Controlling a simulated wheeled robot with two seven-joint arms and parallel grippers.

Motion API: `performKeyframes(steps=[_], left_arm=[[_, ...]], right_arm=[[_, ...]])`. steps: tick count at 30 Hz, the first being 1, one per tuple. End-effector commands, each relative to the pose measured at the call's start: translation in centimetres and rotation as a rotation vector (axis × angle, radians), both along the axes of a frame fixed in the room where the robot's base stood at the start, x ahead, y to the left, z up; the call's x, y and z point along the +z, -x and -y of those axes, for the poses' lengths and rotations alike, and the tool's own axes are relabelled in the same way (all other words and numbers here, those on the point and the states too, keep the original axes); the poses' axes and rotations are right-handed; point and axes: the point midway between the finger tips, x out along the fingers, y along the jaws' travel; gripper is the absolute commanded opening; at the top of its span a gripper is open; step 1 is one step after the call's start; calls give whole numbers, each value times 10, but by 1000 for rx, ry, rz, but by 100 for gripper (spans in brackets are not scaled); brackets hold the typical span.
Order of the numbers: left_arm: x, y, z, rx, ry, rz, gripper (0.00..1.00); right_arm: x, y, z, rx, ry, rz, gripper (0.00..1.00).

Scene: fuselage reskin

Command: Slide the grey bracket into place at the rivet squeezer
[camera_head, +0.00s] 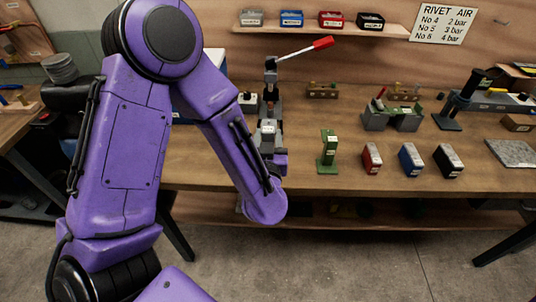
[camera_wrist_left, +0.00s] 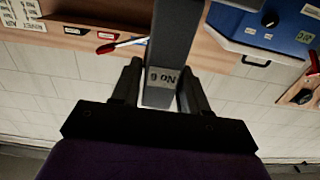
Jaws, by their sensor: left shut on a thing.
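My left gripper (camera_wrist_left: 160,88) is shut on the grey bracket (camera_wrist_left: 172,45), a long grey bar with an upside-down "No 6" label between the fingers in the left wrist view. In the head view, the bracket (camera_head: 267,134) is a grey block with a white label in front of the rivet squeezer (camera_head: 270,84), which is dark grey with a red-handled lever raised to the right. The bracket overlaps the squeezer's lower part; I cannot tell whether they touch. My left forearm hides most of the gripper there. My right gripper is not in view.
A green stand (camera_head: 328,153) is just right of the bracket. Red (camera_head: 372,158), blue (camera_head: 411,160) and black (camera_head: 448,160) blocks stand farther right on the wooden bench (camera_head: 310,180). A blue case (camera_wrist_left: 262,35) is near the gripper. A shelf (camera_head: 330,31) with bins hangs behind.

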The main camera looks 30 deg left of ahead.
Motion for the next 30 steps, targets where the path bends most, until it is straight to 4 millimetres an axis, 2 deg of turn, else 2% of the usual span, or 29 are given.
performKeyframes(steps=[3, 8, 11, 16, 28, 29, 30], left_arm=[[-20, -13, -10, 1, 0, -4, 0], [-42, -28, -19, -1, 0, -2, 0], [-51, -34, -23, -1, 0, -2, 0], [-80, -36, -24, -4, -2, -5, 0], [-89, -36, -24, -4, -1, -1, 0], [-89, -36, -24, -4, 0, -2, 51], [-88, -36, -24, -4, 0, -2, 64]], right_arm=[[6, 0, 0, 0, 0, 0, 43], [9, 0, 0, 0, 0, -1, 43], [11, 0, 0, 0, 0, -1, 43], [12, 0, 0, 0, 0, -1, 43], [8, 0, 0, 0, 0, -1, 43], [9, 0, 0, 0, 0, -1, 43], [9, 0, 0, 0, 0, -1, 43]])
